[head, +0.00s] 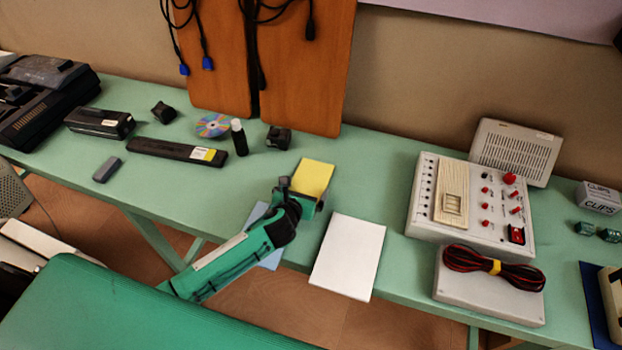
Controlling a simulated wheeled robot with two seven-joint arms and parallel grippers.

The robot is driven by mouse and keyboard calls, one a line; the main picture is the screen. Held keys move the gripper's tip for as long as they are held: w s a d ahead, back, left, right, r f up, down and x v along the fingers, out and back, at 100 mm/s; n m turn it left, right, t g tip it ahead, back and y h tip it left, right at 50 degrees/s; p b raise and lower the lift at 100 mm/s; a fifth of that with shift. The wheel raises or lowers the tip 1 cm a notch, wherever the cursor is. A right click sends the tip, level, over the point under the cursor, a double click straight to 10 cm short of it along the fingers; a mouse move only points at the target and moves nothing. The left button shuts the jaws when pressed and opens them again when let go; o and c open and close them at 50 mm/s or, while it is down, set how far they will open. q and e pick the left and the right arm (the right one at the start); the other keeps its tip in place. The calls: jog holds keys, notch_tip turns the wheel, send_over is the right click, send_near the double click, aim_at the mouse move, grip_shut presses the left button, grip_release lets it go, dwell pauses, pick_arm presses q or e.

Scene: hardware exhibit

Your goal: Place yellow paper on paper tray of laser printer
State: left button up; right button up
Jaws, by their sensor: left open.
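The yellow paper (313,177) is a small pad-like rectangle on the green table, right of centre in the head view. My left gripper (302,193) is open at the near edge of the yellow paper, with its fingers around or just over that edge. I cannot tell whether they touch it. My right gripper is not in view. No laser printer or paper tray can be clearly made out; a white and dark device (38,248) is partly cut off at the left edge.
White paper (348,256) and a blue sheet (270,259) lie near the front edge. A control box (469,203), cable bundle (492,263) and clips box (598,197) stand right.

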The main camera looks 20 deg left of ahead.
aim_at(311, 179)
pick_arm(q)
jog(key=shift+x, duration=1.75)
jog(key=shift+c, duration=0.4)
jog(key=shift+r, duration=0.1)
jog(key=c, duration=0.7)
jog(key=shift+w, duration=0.1)
